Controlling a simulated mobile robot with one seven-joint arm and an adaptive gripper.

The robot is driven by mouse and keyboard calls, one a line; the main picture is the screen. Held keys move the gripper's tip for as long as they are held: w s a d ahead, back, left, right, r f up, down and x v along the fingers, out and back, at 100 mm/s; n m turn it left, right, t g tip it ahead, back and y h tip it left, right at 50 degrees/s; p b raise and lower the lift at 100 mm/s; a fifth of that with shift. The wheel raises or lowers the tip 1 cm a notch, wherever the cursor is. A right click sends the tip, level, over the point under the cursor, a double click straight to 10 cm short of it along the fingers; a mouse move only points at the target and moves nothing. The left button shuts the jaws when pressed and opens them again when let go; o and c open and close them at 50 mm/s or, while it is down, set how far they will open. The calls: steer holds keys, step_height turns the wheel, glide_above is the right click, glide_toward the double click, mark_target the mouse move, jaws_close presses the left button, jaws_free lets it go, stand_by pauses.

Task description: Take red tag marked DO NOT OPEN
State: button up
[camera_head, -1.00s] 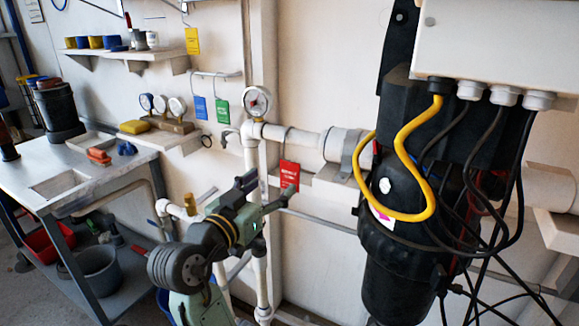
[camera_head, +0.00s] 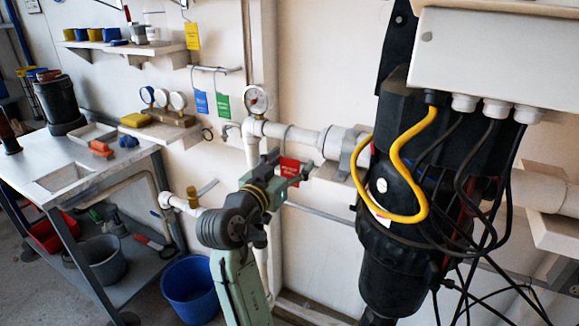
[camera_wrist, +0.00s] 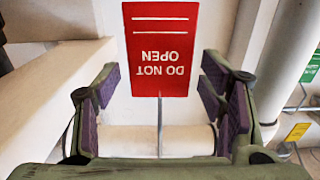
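The red tag (camera_head: 289,166) hangs by a loop from the pale horizontal pipe, right of the gauge. In the wrist view the red tag (camera_wrist: 160,50) shows upside down, its white letters reading DO NOT OPEN. My gripper (camera_wrist: 160,88) is open, with one finger on each side of the tag's lower part as pictured. I cannot tell how deep the tag sits between the fingers; no finger is seen touching it. In the head view my gripper (camera_head: 286,172) overlaps the tag's area and partly hides it.
A blue tag (camera_head: 201,103) and a green tag (camera_head: 223,106) hang from a rod to the left, with a yellow tag (camera_head: 192,36) above. The black reactor (camera_head: 392,265) with its yellow cable (camera_head: 399,165) stands close on the right. A blue bucket (camera_head: 190,290) stands below.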

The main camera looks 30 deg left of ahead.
steer(key=c, duration=0.9)
steer(key=shift+c, duration=0.3)
steer(key=shift+r, duration=0.1)
